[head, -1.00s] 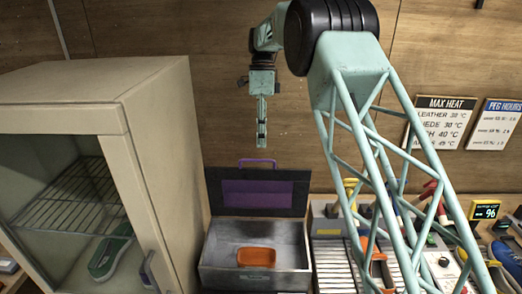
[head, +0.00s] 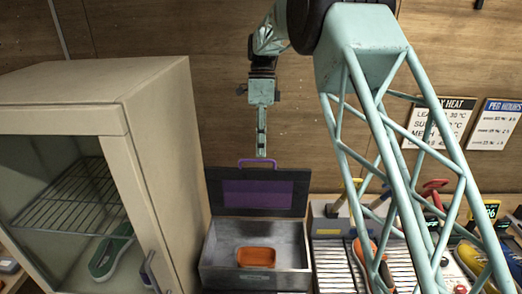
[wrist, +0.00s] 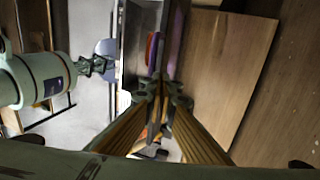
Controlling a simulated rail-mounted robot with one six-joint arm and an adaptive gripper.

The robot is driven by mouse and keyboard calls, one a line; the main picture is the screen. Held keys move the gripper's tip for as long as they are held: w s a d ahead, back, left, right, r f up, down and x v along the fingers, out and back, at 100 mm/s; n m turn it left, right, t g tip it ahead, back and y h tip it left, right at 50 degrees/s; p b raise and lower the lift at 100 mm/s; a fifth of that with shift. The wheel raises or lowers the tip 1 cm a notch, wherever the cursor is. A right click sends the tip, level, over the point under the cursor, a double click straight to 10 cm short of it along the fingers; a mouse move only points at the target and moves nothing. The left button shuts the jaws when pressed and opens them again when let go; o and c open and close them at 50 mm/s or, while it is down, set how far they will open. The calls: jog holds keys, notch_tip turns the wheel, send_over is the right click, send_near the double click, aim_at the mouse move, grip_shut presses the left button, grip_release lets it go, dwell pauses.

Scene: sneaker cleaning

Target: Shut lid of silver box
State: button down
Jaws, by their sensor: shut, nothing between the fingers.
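The silver box (head: 290,280) stands open on the work surface in the head view. Its dark lid (head: 298,194) stands upright at the back, with a purple inner panel (head: 258,194) and a purple handle (head: 245,164) on its top edge. An orange tray (head: 257,257) lies inside the box. My gripper (head: 261,155) points down, shut and empty, with its tips at about the height of the handle in the picture. I cannot tell whether they touch it. In the wrist view my gripper (wrist: 162,88) shows near the upright lid (wrist: 175,40), which is seen nearly edge-on.
A beige cabinet (head: 160,140) stands close at the left of the box, with a wire rack (head: 75,195) and a green shoe piece (head: 110,252) inside. Tools and a slatted rack (head: 330,262) are at the right. A wooden wall (head: 220,110) is behind.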

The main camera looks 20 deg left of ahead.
jog(key=shift+s+b, duration=0.25)
jog(key=shift+b, duration=0.15)
jog(key=shift+s+d+b, duration=0.1)
jog(key=shift+s+b, duration=0.15)
jog(key=shift+b, duration=0.1)
jog(key=shift+s+d+t+b, duration=0.2)
jog(key=shift+s+t+b, duration=0.2)
jog(key=shift+s+b, duration=0.4)
